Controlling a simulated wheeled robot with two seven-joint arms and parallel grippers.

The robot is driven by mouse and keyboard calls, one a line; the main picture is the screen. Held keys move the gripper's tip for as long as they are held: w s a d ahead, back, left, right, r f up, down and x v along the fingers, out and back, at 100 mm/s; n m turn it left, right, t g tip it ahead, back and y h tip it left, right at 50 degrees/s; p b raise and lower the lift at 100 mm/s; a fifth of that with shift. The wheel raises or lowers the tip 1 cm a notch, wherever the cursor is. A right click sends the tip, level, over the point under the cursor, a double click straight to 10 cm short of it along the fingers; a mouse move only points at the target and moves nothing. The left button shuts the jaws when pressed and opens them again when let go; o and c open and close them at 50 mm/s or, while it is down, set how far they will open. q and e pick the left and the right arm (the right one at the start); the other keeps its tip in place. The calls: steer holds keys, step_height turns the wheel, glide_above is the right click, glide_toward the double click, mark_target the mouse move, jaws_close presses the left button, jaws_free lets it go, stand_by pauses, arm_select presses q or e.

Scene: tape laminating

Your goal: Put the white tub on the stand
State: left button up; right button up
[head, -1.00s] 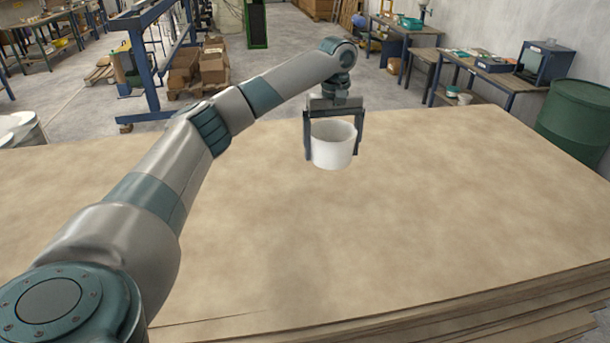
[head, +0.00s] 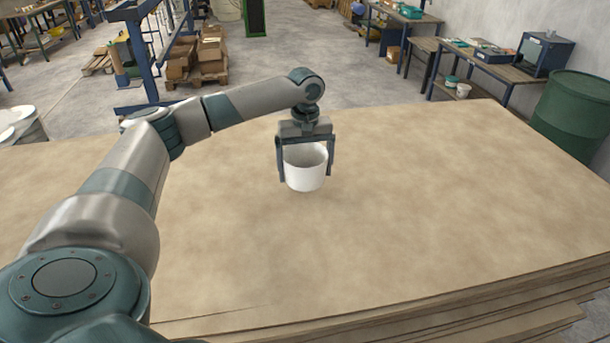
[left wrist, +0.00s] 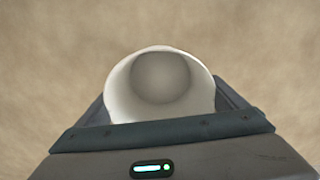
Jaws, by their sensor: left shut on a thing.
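The white tub (head: 305,176) is upright and open at the top, between the two fingers of my left gripper (head: 306,172). The gripper is shut on its sides and points down. In the left wrist view I look into the tub's round mouth (left wrist: 160,85), and it looks empty. The tan tabletop (head: 420,210) is below the tub. I cannot tell for sure how far the tub is above it. I see no stand on the visible tabletop. My right gripper is not in view.
The tabletop around the tub is bare and clear. Its layered front edge (head: 480,305) shows at the bottom right. A green drum (head: 572,115) stands beyond the right edge. Benches, shelves and boxes are farther back on the floor.

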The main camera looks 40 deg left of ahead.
mark_target(305, 145)
arm_select(q)
steer(key=shift+f+p, duration=0.6)
steer(key=shift+f, duration=0.85)
steer(key=shift+f, duration=0.1)
steer(key=o, duration=0.8)
steer(key=shift+r+b, duration=0.45)
steer(key=shift+r, duration=0.2)
steer(key=shift+r+b, duration=2.25)
steer(key=shift+r, duration=3.25)
